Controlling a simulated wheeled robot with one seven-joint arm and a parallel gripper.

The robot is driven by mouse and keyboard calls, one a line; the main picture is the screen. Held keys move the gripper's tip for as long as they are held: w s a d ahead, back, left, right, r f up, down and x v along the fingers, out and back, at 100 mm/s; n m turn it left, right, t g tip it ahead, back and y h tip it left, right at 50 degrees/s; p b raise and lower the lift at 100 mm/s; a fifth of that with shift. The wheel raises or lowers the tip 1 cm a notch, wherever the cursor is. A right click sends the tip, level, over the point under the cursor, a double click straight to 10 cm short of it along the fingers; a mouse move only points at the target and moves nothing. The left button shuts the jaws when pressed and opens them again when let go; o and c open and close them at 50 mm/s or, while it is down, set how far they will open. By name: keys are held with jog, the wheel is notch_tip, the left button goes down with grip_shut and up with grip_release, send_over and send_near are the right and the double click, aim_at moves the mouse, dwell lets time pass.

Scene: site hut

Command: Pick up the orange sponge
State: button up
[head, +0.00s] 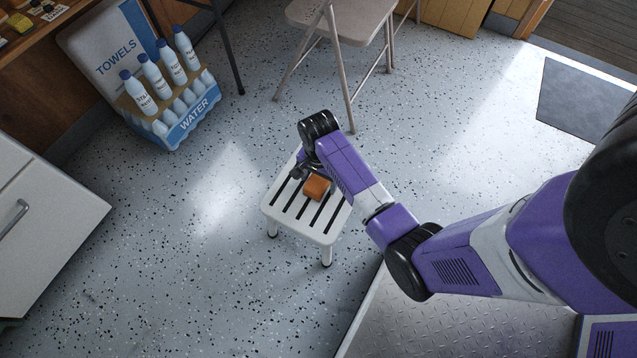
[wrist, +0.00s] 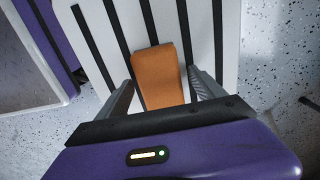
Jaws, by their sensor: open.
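The orange sponge (head: 317,188) lies on a small white slatted stool (head: 287,222) in the head view. In the wrist view the sponge (wrist: 158,74) lies on the white slats (wrist: 88,22), its near end between the two fingers. My gripper (wrist: 160,92) is open, with one finger on each side of the sponge. I see a gap at the left finger; whether the right finger touches the sponge I cannot tell. In the head view my gripper (head: 306,175) is at the stool's far side, partly hidden by my arm.
A folding chair (head: 338,14) stands behind the stool. A crate of water bottles (head: 182,125) and a towels box (head: 112,50) are at the back left. A white cabinet (head: 45,225) is at the left. A dark mat (head: 580,100) lies at the right. The floor around the stool's left is clear.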

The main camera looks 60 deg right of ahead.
aim_at(318, 180)
jog(key=c, duration=1.4)
jog(key=shift+r, duration=0.1)
jog(key=shift+c, duration=0.2)
notch_tip(318, 180, up, 20)
jog(key=p, duration=0.8)
